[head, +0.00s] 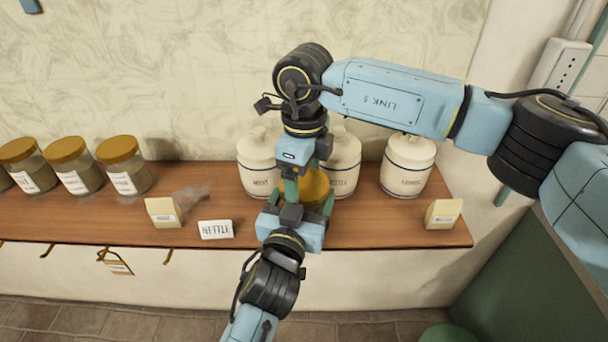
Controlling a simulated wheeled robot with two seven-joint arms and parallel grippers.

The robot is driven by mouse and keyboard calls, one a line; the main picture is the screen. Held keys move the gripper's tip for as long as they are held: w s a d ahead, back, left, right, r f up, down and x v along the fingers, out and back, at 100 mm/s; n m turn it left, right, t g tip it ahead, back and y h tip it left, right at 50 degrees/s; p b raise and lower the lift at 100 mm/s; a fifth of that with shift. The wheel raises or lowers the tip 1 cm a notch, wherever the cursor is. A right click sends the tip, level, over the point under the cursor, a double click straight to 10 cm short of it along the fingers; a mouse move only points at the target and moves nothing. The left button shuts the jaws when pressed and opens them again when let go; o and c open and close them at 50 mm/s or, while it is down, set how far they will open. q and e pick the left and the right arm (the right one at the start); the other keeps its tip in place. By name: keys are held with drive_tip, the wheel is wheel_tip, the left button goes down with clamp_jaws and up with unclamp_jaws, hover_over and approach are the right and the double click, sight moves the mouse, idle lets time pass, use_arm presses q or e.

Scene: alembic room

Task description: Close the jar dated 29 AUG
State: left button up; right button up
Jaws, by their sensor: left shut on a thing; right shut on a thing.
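A jar with a golden-brown lid (314,187) stands near the front of the wooden shelf, mostly hidden by my two grippers. Its date label does not show. My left gripper (303,203) reaches in from the front and is shut on the jar, low down. My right gripper (302,178) comes from above and behind and is shut on the lid. Whether the lid sits fully down on the jar cannot be seen.
Cream canisters stand behind the grippers, at left (256,165), middle (346,165) and right (408,168). A KETTLE card (216,229) and small tan packets (163,212) (443,214) lie near the shelf's front edge.

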drive_tip(key=shift+w+m, duration=0.1)
drive_tip(key=shift+m, duration=0.4)
drive_tip(key=o, duration=1)
drive_tip(key=shift+c, duration=0.2)
drive_tip(key=shift+o, duration=0.4)
drive_tip(key=shift+s, duration=0.2)
drive_tip(key=shift+r, duration=2.35)
drive_tip(key=shift+w, duration=0.1)
drive_tip(key=shift+c, duration=0.4)
